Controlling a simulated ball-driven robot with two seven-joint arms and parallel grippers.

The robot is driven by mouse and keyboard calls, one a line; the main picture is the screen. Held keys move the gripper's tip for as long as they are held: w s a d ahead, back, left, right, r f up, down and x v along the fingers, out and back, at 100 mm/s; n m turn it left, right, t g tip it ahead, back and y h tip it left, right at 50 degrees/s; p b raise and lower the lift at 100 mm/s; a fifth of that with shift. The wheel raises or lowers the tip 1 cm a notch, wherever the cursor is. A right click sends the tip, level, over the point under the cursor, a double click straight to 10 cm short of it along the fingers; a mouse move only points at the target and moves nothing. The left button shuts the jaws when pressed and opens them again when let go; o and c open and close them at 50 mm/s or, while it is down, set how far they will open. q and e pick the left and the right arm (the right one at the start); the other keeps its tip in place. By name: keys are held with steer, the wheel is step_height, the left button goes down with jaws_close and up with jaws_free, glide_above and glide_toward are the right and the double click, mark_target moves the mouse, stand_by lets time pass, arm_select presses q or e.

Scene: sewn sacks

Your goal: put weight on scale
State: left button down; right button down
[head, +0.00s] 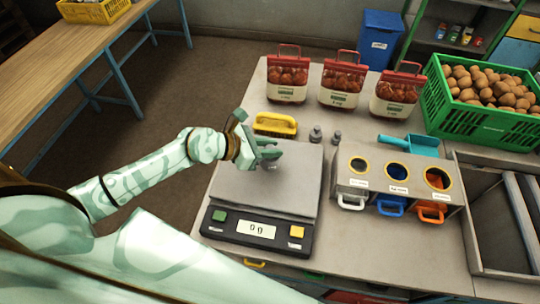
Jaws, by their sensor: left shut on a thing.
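The scale (303,193) has a flat grey plate and a dark front panel with a green and an orange button. Its display (256,229) reads 0 g. My left gripper (270,157) is over the back left part of the plate. It is shut on a small grey weight (271,167), mostly hidden by the fingers. I cannot tell whether the weight touches the plate. Two more grey weights, a larger one (316,134) and a smaller one (337,138), stand behind the scale. My right gripper is not in view.
A yellow-handled brush (275,125) lies behind the scale. Three red-topped sacks (342,82), a teal scoop (409,143) and a green crate (485,127) of potatoes are further back. The plate's right side is clear.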

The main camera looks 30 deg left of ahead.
arm_select(q)
steer(key=shift+w+f+b, duration=0.2)
steer(key=shift+f+b, duration=0.1)
steer(key=shift+f, duration=1.25)
steer(key=c, duration=1.6)
jaws_free()
steer(key=shift+f, duration=0.3)
steer(key=o, duration=0.4)
steer(key=shift+s, duration=0.1)
steer(key=shift+r, duration=0.1)
steer(key=shift+a+r, duration=0.1)
steer(key=shift+r, duration=0.05)
steer(key=v, duration=1.2)
